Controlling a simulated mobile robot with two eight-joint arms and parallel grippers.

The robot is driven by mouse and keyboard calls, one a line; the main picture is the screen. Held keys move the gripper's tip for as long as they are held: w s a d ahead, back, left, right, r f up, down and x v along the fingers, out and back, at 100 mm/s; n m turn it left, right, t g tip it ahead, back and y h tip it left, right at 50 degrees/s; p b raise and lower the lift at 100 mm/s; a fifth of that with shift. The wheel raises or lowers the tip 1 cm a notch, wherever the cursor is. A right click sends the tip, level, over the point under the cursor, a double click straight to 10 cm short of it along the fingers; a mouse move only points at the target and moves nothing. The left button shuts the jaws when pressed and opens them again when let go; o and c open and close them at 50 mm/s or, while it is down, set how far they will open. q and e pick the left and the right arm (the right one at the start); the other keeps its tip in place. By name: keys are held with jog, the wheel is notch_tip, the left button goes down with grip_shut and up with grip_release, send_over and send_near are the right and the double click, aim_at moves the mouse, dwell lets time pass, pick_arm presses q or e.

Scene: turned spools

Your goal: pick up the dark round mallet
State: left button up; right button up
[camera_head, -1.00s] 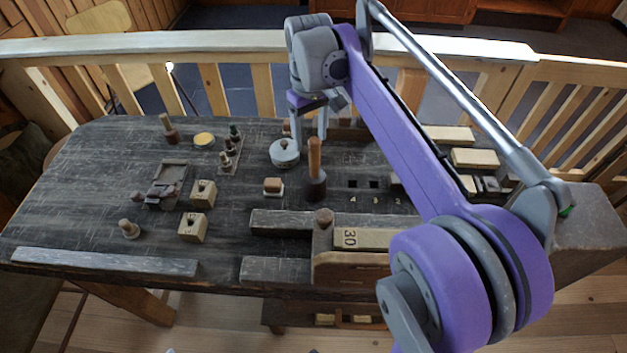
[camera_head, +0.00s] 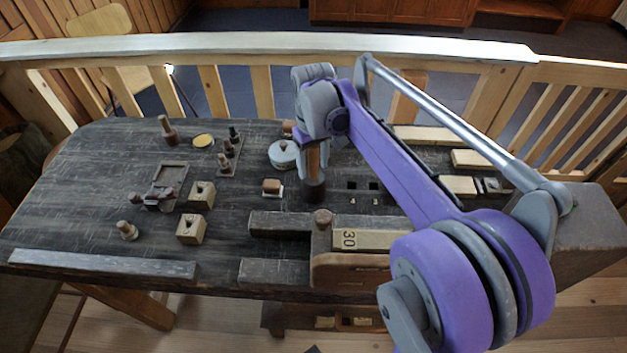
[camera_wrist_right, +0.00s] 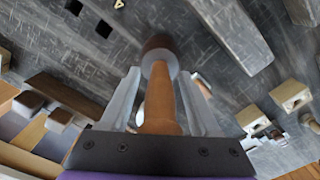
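The dark round mallet (camera_head: 315,190) stands upright on the workbench, its dark cylindrical head down and its orange-brown wooden handle up. My right gripper (camera_head: 314,170) is over it, with its fingers pointing down on either side of the handle. In the right wrist view the mallet (camera_wrist_right: 160,48) lies between the two grey fingers (camera_wrist_right: 160,82), its head beyond the fingertips. Narrow gaps show beside the handle, so the gripper looks open around it. Part of the handle is hidden by the gripper in the head view. My left gripper is not in view.
A round pale lidded pot (camera_head: 283,154) stands close left of the mallet. A small block with a wooden top (camera_head: 272,187) is also left. A wooden vise-like fixture (camera_head: 345,268) lies in front. Pale blocks (camera_head: 458,186) lie to the right. Several tools stand farther left.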

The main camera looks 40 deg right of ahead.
grip_shut()
jog(key=shift+r, duration=0.1)
dwell(0.3)
notch_tip(320, 180, up, 10)
jog(key=shift+f+p, duration=0.1)
jog(key=shift+p, duration=0.4)
jog(key=c, duration=0.6)
grip_release()
jog(key=shift+c, duration=0.2)
grip_shut()
